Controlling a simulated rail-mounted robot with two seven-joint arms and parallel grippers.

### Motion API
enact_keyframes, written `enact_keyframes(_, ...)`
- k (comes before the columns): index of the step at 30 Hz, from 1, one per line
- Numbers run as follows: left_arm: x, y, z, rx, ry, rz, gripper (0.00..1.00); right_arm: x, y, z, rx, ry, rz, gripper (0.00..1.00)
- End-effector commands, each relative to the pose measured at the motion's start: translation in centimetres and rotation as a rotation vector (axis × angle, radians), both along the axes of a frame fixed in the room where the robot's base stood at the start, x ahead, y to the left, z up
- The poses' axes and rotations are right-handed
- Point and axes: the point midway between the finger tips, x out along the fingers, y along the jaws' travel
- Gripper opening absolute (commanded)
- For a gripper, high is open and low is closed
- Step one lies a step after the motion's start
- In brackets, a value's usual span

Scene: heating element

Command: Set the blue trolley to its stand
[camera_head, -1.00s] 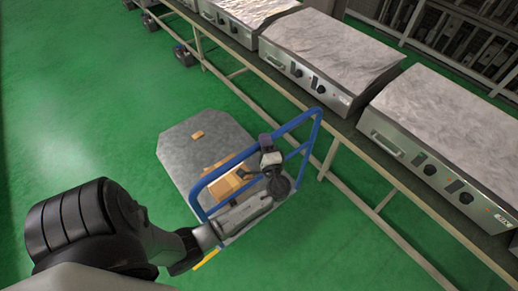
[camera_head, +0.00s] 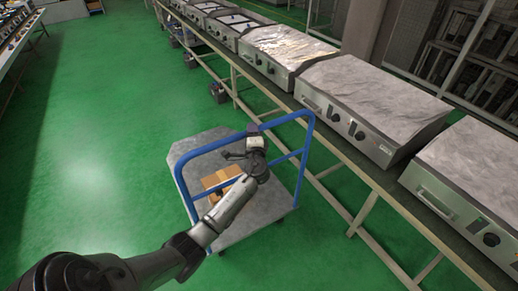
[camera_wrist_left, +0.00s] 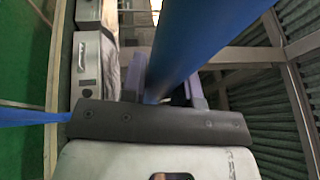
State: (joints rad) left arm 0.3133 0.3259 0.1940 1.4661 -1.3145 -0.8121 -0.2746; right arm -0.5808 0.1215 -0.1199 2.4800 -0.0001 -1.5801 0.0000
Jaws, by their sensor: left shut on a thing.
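The blue trolley has a blue tube handle frame (camera_head: 211,147) and a grey platform (camera_head: 262,208). It stands on the green floor beside the long bench. My left gripper (camera_head: 254,132) is at the top bar of the handle, near its middle. In the left wrist view the blue bar (camera_wrist_left: 190,45) runs between the two fingers of my left gripper (camera_wrist_left: 166,88), which is shut on it. I cannot make out a stand for the trolley. My right gripper is not in view.
Cardboard boxes (camera_head: 221,180) lie on the platform. The bench (camera_head: 345,167) on the right carries a row of metal appliances (camera_head: 375,105). Its legs stand close to the trolley's right side. The green floor (camera_head: 100,150) to the left is clear. Another bench (camera_head: 15,45) stands at the far left.

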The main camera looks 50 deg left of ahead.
Motion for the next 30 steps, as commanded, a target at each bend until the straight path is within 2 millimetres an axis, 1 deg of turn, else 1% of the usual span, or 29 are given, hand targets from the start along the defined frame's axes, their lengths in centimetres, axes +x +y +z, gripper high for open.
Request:
enact_keyframes(1,0.1,1.2,-0.5,0.000,0.003,0.006,0.00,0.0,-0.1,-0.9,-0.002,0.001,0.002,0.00)
enact_keyframes(6,0.4,4.1,-0.4,0.000,0.002,0.005,0.00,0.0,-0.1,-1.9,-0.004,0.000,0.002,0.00)
enact_keyframes(12,0.7,6.1,-0.2,0.001,0.003,0.003,0.00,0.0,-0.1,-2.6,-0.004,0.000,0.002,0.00)
enact_keyframes(18,0.8,6.9,-0.2,0.000,0.003,0.002,0.00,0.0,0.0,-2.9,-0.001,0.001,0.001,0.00)
enact_keyframes(29,0.9,6.9,-0.1,0.001,0.003,0.000,0.00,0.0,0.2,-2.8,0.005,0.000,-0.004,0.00)
enact_keyframes(30,0.9,6.9,-0.1,0.001,0.003,0.000,0.30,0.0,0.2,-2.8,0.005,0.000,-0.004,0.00)
